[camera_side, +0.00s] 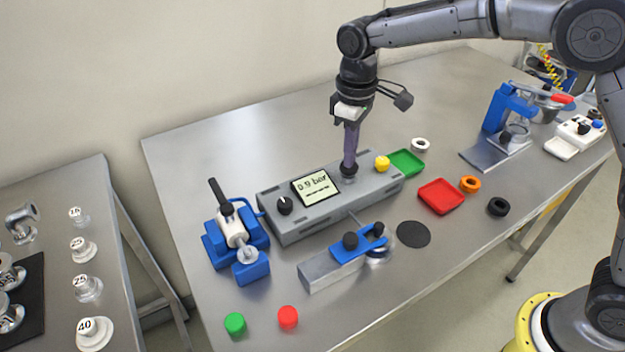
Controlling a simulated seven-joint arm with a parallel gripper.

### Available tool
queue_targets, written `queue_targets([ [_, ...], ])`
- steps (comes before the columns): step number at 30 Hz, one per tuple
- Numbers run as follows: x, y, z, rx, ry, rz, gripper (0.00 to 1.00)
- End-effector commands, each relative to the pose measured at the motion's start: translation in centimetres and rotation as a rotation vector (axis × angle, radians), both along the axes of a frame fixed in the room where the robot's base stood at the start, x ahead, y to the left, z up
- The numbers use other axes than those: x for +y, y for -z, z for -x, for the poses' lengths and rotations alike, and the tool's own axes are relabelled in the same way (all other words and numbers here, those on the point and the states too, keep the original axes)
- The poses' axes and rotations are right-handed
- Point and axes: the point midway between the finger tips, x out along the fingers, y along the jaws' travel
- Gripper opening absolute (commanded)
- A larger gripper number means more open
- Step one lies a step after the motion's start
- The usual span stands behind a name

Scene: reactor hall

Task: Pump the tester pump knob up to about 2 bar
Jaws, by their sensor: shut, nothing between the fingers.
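The tester (325,226) is a long grey box on the steel table. Its tilted display (317,188) reads about 0.9 bar. A dark round knob (348,172) stands on its top, right of the display, and looks like the pump knob. My gripper (350,160) points down over this knob with its fingers shut. The fingertips are at or just above the knob's top; I cannot tell whether they touch. A second black knob (285,205) with a white mark sits left of the display. A yellow knob (382,163) is near the right end.
A blue clamp fixture (233,240) stands left of the tester, and a metal block with a blue clamp (345,258) in front. Green (407,161) and red (441,195) trays and loose rings lie right. The table behind the tester is clear.

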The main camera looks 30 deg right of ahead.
Motion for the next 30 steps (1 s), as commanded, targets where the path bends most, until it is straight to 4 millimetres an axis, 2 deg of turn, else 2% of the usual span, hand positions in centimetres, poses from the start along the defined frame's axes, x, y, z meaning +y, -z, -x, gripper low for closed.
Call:
queue_targets([
  [4,0.0,0.6,0.1,0.006,0.0,0.002,0.0],
  [11,0.0,0.4,0.1,0.005,0.0,0.002,0.0],
  [30,0.0,-3.6,0.0,0.001,0.0,0.0,0.0],
])
